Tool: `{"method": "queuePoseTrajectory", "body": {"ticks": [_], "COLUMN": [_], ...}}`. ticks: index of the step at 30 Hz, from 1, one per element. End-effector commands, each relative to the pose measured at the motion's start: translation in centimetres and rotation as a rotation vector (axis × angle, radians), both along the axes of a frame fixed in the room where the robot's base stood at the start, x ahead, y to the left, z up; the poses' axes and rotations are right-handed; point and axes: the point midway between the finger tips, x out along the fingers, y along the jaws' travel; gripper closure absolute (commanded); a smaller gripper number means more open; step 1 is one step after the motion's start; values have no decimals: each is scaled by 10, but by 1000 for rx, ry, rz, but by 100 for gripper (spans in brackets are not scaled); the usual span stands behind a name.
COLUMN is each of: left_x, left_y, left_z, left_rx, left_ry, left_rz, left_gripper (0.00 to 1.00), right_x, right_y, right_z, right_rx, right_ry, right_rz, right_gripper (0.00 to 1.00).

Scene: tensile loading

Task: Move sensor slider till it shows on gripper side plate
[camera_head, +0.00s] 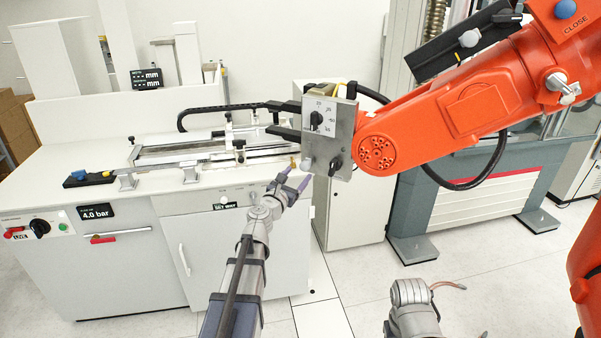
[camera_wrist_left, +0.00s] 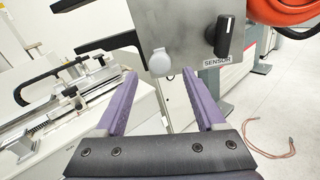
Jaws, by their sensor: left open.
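The gripper side plate (camera_head: 343,138) is a grey metal plate on the end of the orange robot arm. It fills the top of the left wrist view (camera_wrist_left: 180,20). A black knob with a white line, the sensor slider (camera_wrist_left: 223,36), sits on it above the label "SENSOR"; it also shows low on the plate in the head view (camera_head: 335,165). My right gripper is not visible.
The orange arm (camera_head: 470,105) reaches in from the right. A white bench (camera_head: 60,170) with a rail device (camera_head: 200,152) stands left. Black jaws (camera_head: 284,133) extend left from the plate. A grey machine (camera_head: 480,190) stands behind the arm.

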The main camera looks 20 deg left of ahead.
Motion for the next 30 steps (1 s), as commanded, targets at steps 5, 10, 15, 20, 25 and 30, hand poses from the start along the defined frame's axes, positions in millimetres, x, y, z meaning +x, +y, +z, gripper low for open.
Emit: {"method": "queuePoseTrajectory", "body": {"ticks": [5, 10, 15, 20, 25, 30], "left_x": [-32, -39, -38, -38, -38, -38], "left_y": [0, 1, 1, 1, 1, 1], "left_z": [0, 0, 0, 0, 0, 0], "left_rx": [0, 0, 0, 0, 0, 0], "left_ry": [0, 0, 0, 0, 0, 0], "left_rz": [0, 0, 0, -1, -1, -1], "left_gripper": [28, 28, 28, 28, 28, 28], "right_x": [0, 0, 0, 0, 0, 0], "right_y": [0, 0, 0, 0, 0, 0], "right_z": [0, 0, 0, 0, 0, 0], "right_rx": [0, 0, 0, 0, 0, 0], "right_ry": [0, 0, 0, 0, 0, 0], "right_rz": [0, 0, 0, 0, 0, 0], "right_gripper": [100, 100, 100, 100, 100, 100]}}
